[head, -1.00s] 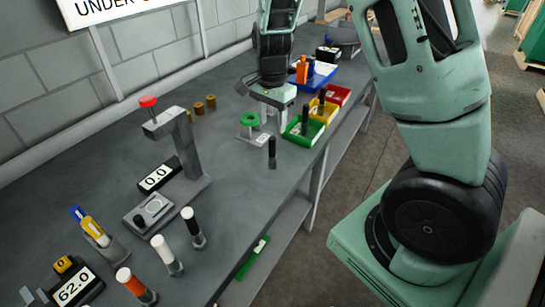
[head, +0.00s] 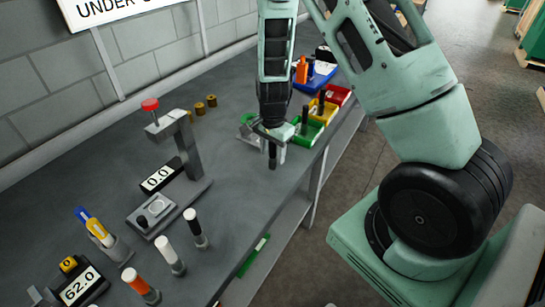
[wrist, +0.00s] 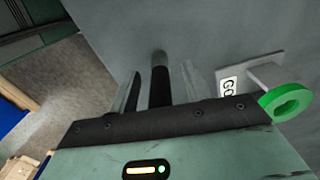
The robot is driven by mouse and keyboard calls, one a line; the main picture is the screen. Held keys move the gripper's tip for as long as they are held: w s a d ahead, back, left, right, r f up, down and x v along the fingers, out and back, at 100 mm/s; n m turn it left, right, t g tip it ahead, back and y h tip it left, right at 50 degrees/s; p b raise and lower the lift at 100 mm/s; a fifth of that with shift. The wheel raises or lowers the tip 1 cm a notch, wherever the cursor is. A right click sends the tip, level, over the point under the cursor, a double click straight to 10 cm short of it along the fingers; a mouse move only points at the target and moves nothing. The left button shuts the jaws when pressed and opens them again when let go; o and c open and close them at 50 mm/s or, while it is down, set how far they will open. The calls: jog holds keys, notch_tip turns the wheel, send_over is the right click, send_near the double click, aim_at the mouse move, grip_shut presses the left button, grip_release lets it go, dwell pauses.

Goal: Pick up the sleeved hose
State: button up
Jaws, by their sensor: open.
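The sleeved hose (head: 272,159), which I take to be the dark upright cylinder with a grey end, stands on the grey bench near its front edge. My gripper (head: 272,148) is above the bench at the hose and hides its upper part in the head view. In the wrist view my gripper (wrist: 160,92) is open, with one finger on each side of the hose (wrist: 160,82). Gaps show between the hose and both fingers, so it is not gripped.
A green ring gauge (wrist: 287,100) with a label is close beside the gripper. Green (head: 306,134), yellow and red bins and a blue tray (head: 322,74) are behind. A press-like stand (head: 180,150) with a red knob and several capped cylinders stand left. The bench between is clear.

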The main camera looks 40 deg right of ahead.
jog(key=shift+c, duration=0.3)
grip_shut()
